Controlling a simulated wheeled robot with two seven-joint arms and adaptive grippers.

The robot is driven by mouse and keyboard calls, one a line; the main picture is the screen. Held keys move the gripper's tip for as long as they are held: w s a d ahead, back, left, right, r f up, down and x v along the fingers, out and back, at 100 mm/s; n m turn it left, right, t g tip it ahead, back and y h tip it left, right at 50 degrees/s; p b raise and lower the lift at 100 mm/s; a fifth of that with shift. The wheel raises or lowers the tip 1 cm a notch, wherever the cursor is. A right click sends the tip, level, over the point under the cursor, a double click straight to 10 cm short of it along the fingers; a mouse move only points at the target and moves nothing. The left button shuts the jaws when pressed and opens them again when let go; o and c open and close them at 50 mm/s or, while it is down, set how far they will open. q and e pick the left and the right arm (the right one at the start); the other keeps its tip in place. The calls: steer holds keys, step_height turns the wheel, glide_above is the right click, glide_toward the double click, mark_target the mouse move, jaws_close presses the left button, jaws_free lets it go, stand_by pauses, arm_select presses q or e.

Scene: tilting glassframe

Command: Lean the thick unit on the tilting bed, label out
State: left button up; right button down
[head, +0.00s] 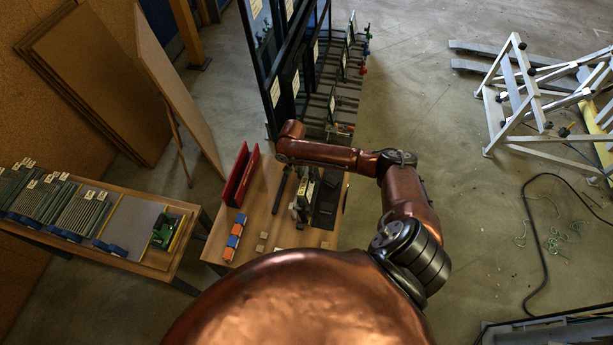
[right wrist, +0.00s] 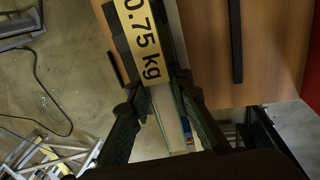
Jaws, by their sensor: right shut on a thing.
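My right gripper (head: 300,204) is over the small wooden table and shut on a glass unit (head: 309,184). In the right wrist view, the gripper (right wrist: 163,88) has a finger on each side of the unit. The unit's yellow label (right wrist: 140,38) faces that camera, and "0.75 kg" can be read on it. A dark, slanted stand (head: 326,205), apparently the tilting bed, is just right of the gripper in the head view. The arm hides part of it, and I cannot tell whether the unit touches it. My left gripper is not in view.
A red channel-shaped holder (head: 240,175), a black bar (head: 281,190) and blue and orange blocks (head: 236,232) lie on the table (head: 262,205). A side table at left holds several labelled units (head: 80,212). A tall black rack (head: 290,75) stands behind. A metal trestle (head: 520,90) is right.

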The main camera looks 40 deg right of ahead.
stand_by(0.3)
steer(key=c, duration=1.7)
jaws_free()
steer(key=shift+f, duration=0.1)
steer(key=shift+o, duration=0.2)
steer(key=shift+s, duration=0.1)
step_height(320, 180, up, 12)
steer(key=w+a, duration=0.1)
steer(key=w, duration=0.1)
steer(key=shift+a, duration=0.2)
steer(key=shift+f, duration=0.15)
